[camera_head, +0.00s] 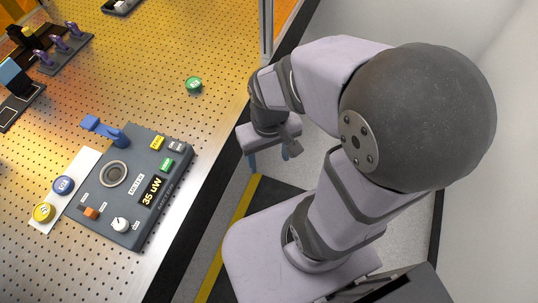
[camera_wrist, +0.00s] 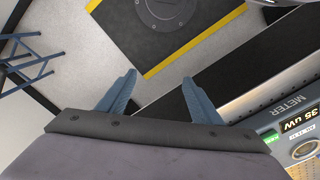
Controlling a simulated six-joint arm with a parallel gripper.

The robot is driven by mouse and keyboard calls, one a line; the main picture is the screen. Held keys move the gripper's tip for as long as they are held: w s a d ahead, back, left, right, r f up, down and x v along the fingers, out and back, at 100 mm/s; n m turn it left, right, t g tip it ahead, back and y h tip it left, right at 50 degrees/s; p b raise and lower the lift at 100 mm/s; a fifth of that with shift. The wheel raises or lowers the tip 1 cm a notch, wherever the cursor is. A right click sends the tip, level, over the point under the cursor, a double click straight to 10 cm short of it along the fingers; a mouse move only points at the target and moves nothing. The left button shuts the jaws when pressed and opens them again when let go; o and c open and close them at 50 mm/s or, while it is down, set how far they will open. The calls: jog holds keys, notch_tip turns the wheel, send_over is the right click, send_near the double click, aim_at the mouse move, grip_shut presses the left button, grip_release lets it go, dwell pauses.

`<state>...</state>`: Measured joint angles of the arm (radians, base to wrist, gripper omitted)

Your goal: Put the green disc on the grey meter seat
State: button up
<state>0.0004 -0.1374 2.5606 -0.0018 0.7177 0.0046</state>
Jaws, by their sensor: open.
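The green disc (camera_head: 194,84) lies flat on the perforated table, near its right edge. The grey meter (camera_head: 150,228) sits on the table's near part, its display reading 35 uW. Its round seat (camera_head: 114,174) is a ring on the top face, with no disc on it. In the wrist view the meter shows at the lower right, with the seat (camera_wrist: 305,149) partly cut off. My gripper (camera_head: 268,160) hangs beyond the table's right edge, apart from disc and meter. Its blue fingers (camera_wrist: 158,79) are spread and empty. The green disc is not seen in the wrist view.
A blue lever-like part (camera_head: 103,130) stands at the meter's far edge. A white strip (camera_head: 78,173) left of the meter holds a blue disc (camera_head: 63,184) and a yellow disc (camera_head: 44,211). A metal post (camera_head: 266,30) rises near the table edge. Table around the green disc is clear.

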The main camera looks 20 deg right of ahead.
aim_at(194, 84)
dwell(0.4)
jog(key=w+a+t, duration=0.2)
jog(key=w+a, duration=0.1)
jog(key=w, duration=0.2)
jog(key=w+a+f+t+y+b, duration=0.1)
jog(key=w+a+t, duration=0.1)
jog(key=w, duration=0.4)
jog(key=w+a+t, duration=0.2)
jog(key=w+a, duration=0.2)
jog(key=w, duration=0.2)
jog(key=shift+a+f+y, duration=0.1)
jog(key=shift+f+y, duration=0.1)
jog(key=shift+y, duration=0.1)
jog(key=w+a+t+h, duration=0.1)
jog(key=w+t, duration=0.1)
jog(key=w, duration=0.1)
jog(key=w+a+m+t+b, duration=0.1)
jog(key=w, duration=0.2)
jog(key=w+a+t+h, duration=0.1)
jog(key=w+t, duration=0.1)
jog(key=w, duration=0.1)
jog(key=shift+a+m+t+h, duration=0.25)
jog(key=shift+m+t+h, duration=0.05)
jog(key=shift+m, duration=0.1)
jog(key=shift+w+d+r+t+h+b, duration=0.1)
jog(key=shift+w+r+t+h+b, duration=0.2)
jog(key=shift+t+h, duration=0.2)
jog(key=shift+d+r+t+h, duration=0.1)
jog(key=shift+r+t+h, duration=0.05)
jog(key=shift+t+h, duration=0.2)
